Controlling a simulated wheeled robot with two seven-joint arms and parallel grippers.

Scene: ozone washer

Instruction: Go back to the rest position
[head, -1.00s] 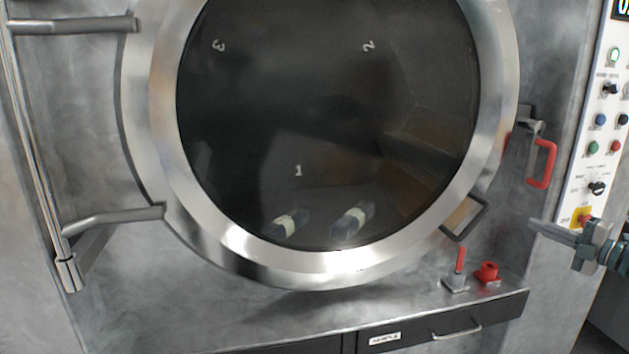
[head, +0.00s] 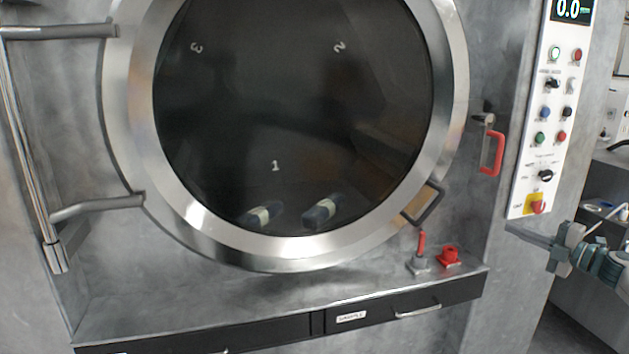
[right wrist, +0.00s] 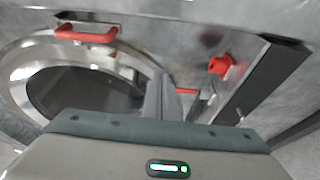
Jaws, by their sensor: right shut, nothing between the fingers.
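My right gripper (head: 512,231) is at the right of the head view, in front of the machine and just below the control panel (head: 545,120). Its fingers are shut and empty, pointing left. In the right wrist view, its closed fingers (right wrist: 163,98) show above the wrist housing, apart from the machine's parts. My left gripper is in neither view. The washer's round door (head: 290,130) is closed. Two dark bundles with light bands lie behind its glass, near the bottom.
A red door handle (head: 491,152) and a red emergency button (head: 537,207) are near my right gripper. A small red-handled lever (head: 420,250) and a red knob (head: 449,255) stand on the ledge. Drawers (head: 400,308) run below. A bench with equipment is at the far right.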

